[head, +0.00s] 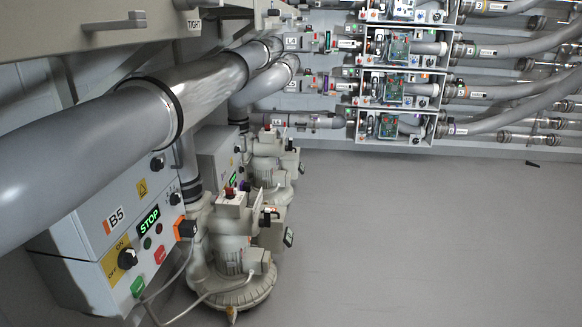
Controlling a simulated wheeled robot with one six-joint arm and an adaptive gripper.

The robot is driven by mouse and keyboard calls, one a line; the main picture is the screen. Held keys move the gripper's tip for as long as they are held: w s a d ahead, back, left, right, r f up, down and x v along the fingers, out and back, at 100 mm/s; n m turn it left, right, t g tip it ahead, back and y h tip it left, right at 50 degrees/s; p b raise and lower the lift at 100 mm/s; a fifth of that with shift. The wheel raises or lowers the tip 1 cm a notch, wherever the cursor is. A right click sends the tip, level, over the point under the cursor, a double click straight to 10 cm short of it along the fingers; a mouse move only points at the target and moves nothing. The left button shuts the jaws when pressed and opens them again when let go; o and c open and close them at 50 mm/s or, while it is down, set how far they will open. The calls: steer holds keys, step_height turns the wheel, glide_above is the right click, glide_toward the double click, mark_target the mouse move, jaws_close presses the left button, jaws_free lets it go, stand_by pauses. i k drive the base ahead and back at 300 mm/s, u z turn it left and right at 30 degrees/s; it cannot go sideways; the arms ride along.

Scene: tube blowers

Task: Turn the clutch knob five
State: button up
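A grey-white control box marked B5 (92,243) stands at the lower left, with a green lit STOP display (148,220). Its front has a black rotary knob (128,258) on a yellow ON/OFF plate, and a smaller black knob (175,198) beside dial marks. An orange and black part (186,229) sits at the box's right edge. A beige blower (232,250) stands right of the box, with a small red part (229,191) on top. I cannot read which knob is the clutch knob. My gripper is not in view.
A large grey pipe (75,150) crosses in front of the box's upper part. A second blower (270,165) and box (218,160) stand behind. White racks (397,90) and pipes line the far wall. The grey floor (430,240) at right is mostly clear.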

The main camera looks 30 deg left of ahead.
mark_target(230, 193)
steer(key=u, duration=0.6)
steer(key=i, duration=1.8)
steer(key=u, duration=1.05)
